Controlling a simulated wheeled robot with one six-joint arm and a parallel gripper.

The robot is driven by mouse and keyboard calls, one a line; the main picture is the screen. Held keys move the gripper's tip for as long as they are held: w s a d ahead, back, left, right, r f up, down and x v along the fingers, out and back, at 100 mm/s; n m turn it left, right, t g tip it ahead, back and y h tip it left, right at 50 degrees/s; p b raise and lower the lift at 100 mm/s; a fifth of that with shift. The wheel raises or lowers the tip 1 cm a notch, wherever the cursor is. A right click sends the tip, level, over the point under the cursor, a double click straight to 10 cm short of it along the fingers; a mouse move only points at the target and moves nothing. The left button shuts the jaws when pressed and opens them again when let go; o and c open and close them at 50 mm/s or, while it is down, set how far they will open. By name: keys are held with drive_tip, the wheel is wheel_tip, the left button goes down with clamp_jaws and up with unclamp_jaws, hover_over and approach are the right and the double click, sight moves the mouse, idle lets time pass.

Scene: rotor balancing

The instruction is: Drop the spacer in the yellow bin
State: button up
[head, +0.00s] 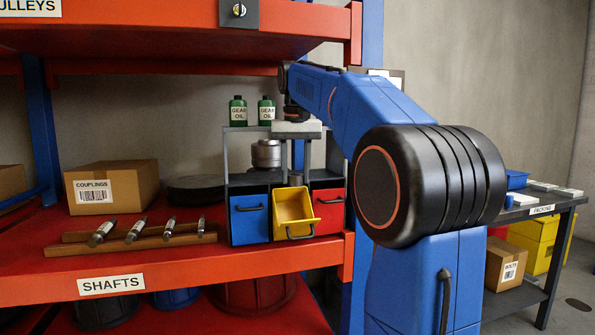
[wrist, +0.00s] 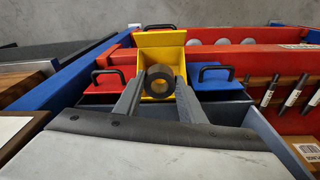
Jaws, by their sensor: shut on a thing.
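The spacer (wrist: 160,70), a dark ring with a round hole, is between the fingertips of my gripper (wrist: 160,84) in the wrist view. My gripper is shut on it. The yellow bin (wrist: 160,40) shows behind and around the ring in that view. In the head view the yellow bin (head: 294,207) is tipped open between two other bins, and my gripper (head: 296,172) points down just above it. I cannot make out the spacer clearly in the head view. The height between the spacer and the bin is hard to tell.
A blue bin (head: 249,219) and a red bin (head: 328,211) flank the yellow one. Two green oil bottles (head: 238,111) stand on the rack above. Several shafts lie on a wooden holder (head: 130,243) at the left, before a couplings box (head: 112,187).

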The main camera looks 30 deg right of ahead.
drive_tip(key=shift+w, duration=0.15)
drive_tip(key=o, duration=1.3)
drive_tip(key=shift+f, duration=0.1)
drive_tip(key=r, duration=0.4)
drive_tip(key=s+r, duration=0.1)
drive_tip(key=r, duration=0.7)
drive_tip(key=shift+s+a, duration=0.15)
drive_tip(key=shift+a, duration=0.15)
